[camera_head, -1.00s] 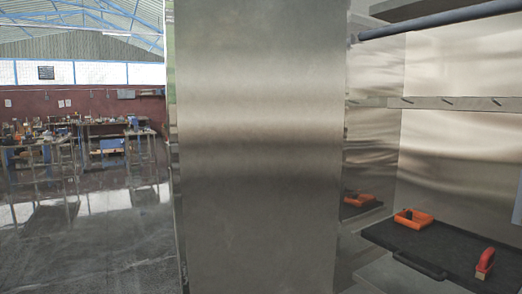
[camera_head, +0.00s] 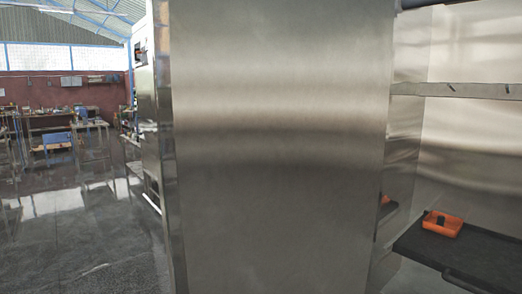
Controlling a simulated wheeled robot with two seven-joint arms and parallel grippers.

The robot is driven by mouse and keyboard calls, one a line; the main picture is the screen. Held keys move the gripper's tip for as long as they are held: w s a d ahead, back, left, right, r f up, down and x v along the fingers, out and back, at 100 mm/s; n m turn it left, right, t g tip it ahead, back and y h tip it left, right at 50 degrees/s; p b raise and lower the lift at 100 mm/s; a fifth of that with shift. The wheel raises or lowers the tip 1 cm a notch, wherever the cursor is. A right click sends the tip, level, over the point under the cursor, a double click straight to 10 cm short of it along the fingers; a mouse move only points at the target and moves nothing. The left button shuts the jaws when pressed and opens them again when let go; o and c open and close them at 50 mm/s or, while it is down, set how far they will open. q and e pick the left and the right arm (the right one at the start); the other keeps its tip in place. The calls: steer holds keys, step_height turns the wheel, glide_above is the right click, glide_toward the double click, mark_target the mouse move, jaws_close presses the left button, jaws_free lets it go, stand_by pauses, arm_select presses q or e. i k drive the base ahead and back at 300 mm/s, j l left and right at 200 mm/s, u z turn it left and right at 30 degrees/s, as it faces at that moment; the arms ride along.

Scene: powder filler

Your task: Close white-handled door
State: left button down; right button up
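A large brushed steel panel (camera_head: 275,150) fills the middle of the head view. It stands upright, and I cannot tell whether it is the door or a fixed side wall. No white handle can be made out. To its left a narrow side face (camera_head: 158,130) of the steel cabinet shows, with a small dark and red detail near the top. Neither of my grippers is in view.
Right of the panel is an open steel bay with a rail (camera_head: 460,90) and a dark tray (camera_head: 470,256) carrying an orange box (camera_head: 442,224). Open shiny floor (camera_head: 80,240) lies to the left, with workbenches (camera_head: 62,138) far behind.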

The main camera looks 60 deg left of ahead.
mark_target(271, 119)
steer(key=k+j, duration=0.1)
steer(key=j, duration=0.45)
steer(key=k+j, duration=0.1)
steer(key=j, duration=0.45)
steer(key=k+j, duration=0.1)
steer(key=j, duration=1)
steer(key=k+j, duration=0.15)
steer(key=j, duration=0.4)
steer(key=k+j, duration=0.1)
steer(key=j, duration=0.45)
